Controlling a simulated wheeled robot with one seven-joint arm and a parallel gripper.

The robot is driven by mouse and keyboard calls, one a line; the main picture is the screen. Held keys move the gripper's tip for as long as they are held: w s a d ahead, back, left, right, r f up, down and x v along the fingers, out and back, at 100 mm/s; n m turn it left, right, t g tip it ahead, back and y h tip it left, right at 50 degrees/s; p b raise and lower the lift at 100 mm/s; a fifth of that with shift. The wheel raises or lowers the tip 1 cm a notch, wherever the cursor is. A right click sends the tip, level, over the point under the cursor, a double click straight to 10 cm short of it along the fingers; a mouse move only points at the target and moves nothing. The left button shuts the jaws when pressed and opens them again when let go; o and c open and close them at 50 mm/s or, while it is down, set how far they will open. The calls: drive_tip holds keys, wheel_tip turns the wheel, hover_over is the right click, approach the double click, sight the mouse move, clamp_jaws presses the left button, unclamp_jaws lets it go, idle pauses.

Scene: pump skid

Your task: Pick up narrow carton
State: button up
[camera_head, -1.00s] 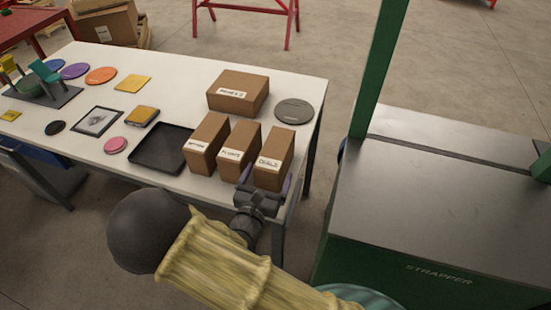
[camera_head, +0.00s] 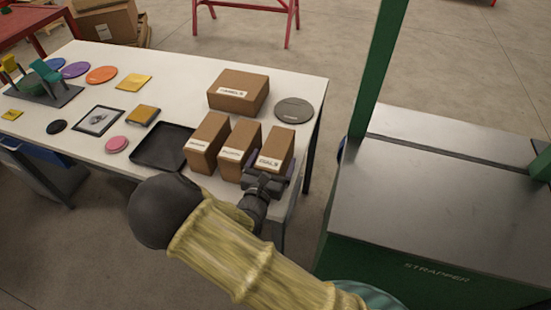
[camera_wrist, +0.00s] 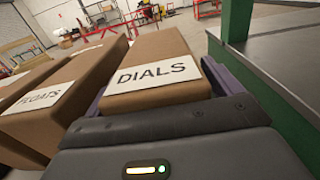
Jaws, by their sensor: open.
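Three narrow brown cartons stand in a row at the table's near right. The right one, labelled DIALS (camera_head: 276,143), also fills the middle of the wrist view (camera_wrist: 158,48). The middle one, FLOATS (camera_head: 242,139), shows at left in the wrist view (camera_wrist: 80,82). The left carton (camera_head: 210,135) has a label too small to read. My gripper (camera_head: 268,170) is open at the near end of the DIALS carton. In the wrist view its purple fingers (camera_wrist: 168,92) lie on both sides of that carton, the left one in the gap beside FLOATS. Contact cannot be told.
A wider LABELS carton (camera_head: 239,86) and a grey disc (camera_head: 294,110) lie behind. A black tray (camera_head: 161,150) is left of the cartons on the white table (camera_head: 190,83). The green strapper machine (camera_head: 430,190) stands to the right, across a gap.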

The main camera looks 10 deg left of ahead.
drive_tip(key=c, duration=1.3)
drive_tip(key=shift+r, duration=0.15)
drive_tip(key=shift+c, duration=0.2)
wheel_tip(320, 180, up, 10)
drive_tip(key=shift+f, duration=0.1)
